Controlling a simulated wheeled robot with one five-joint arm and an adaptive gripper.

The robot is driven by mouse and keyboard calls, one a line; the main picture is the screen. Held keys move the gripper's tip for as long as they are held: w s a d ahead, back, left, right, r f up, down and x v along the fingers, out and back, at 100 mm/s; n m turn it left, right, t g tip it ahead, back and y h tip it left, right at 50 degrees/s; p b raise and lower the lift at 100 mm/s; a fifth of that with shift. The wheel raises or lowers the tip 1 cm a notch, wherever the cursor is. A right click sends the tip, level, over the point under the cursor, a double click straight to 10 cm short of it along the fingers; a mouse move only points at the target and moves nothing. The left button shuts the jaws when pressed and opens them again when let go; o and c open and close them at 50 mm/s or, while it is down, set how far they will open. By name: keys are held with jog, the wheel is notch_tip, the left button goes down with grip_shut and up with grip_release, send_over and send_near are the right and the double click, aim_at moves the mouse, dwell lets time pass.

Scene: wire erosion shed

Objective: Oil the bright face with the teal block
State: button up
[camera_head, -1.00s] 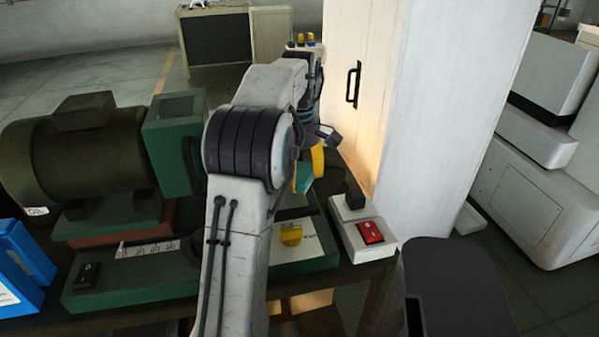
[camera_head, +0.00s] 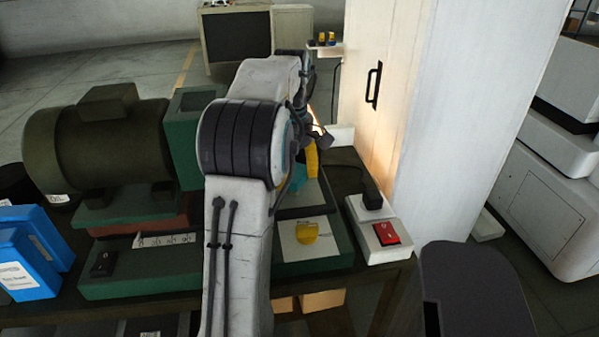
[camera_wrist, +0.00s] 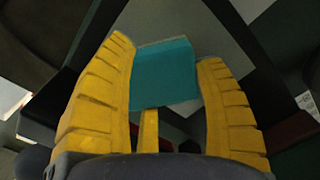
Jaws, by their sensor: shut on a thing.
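My gripper (camera_wrist: 167,55) has yellow ribbed fingers and is shut on the teal block (camera_wrist: 163,75), which sits between the fingertips in the wrist view. In the head view my gripper (camera_head: 310,160) is partly hidden behind my arm, and a bit of the teal block (camera_head: 298,178) shows beside a yellow finger. It is over the bench, above the dark plate of the green machine base (camera_head: 315,258). I cannot pick out the bright face for certain; my arm covers much of the machine's middle.
A dark motor (camera_head: 100,145) with a green housing stands left of my arm. Blue boxes (camera_head: 25,270) are at the bench's left. A switch box with a red rocker (camera_head: 387,233) is right of the base. A tall white cabinet (camera_head: 410,130) stands behind the bench on the right.

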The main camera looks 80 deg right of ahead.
jog(key=shift+w+a+f, duration=0.1)
jog(key=shift+w+a, duration=0.25)
jog(key=shift+w, duration=0.45)
jog(key=shift+w+a, duration=0.3)
jog(key=shift+w, duration=0.55)
jog(key=shift+w+a+f, duration=0.1)
jog(key=shift+w+a, duration=0.25)
jog(key=shift+w, duration=0.45)
jog(key=shift+w+a, duration=0.1)
jog(key=shift+w, duration=0.05)
